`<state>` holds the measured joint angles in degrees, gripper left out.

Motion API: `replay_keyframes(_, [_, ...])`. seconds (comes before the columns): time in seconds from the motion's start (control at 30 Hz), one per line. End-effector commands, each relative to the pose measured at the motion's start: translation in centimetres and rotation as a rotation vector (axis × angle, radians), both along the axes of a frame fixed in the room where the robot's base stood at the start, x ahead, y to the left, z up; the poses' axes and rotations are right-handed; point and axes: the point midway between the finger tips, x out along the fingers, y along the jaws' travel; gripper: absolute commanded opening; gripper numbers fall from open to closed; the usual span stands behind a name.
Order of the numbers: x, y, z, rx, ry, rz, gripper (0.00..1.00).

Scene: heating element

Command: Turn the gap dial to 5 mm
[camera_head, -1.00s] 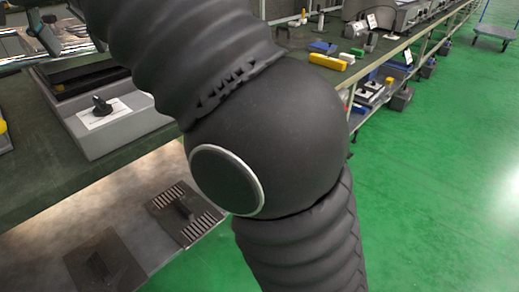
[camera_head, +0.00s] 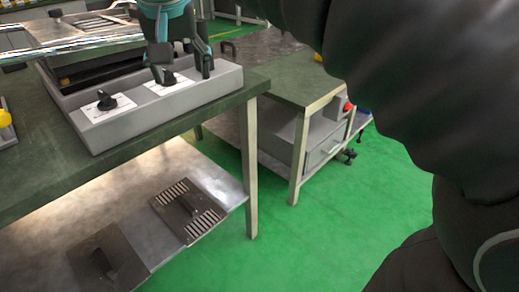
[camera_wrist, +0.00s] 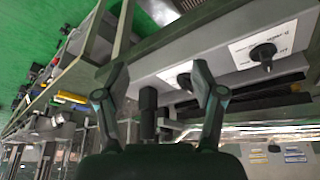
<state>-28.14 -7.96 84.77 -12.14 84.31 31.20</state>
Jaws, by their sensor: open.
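A grey control box (camera_head: 150,118) on the bench carries two black dials on white scale labels. The left dial (camera_head: 105,100) stands clear; it also shows in the wrist view (camera_wrist: 263,53). The right dial (camera_head: 167,79) is partly hidden by my gripper (camera_head: 184,70); it shows in the wrist view (camera_wrist: 184,80), partly behind a finger. I cannot read which dial is the gap dial, or its setting. My gripper (camera_wrist: 159,75) is open over the right end of the box, its fingers spread. A dark upright piece (camera_wrist: 148,100) shows between the fingers; I cannot tell what it is.
Behind the dials is a metal frame with glassy tubes (camera_head: 75,45). A lower shelf (camera_head: 205,165) holds two dark plates with handles. A second bench (camera_head: 300,85) stands to the right. My arm covers the right of the head view. Green floor (camera_head: 310,240) is open below.

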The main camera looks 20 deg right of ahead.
Motion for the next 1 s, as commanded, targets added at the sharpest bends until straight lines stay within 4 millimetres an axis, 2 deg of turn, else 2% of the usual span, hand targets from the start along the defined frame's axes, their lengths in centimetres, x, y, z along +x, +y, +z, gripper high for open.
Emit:
replay_keyframes(0.4, [-2.7,-5.0,-4.5,0.006,-0.011,0.033,0.69])
replay_keyframes(1.0, [-7.4,-10.3,-11.7,0.013,-0.037,0.062,0.69])
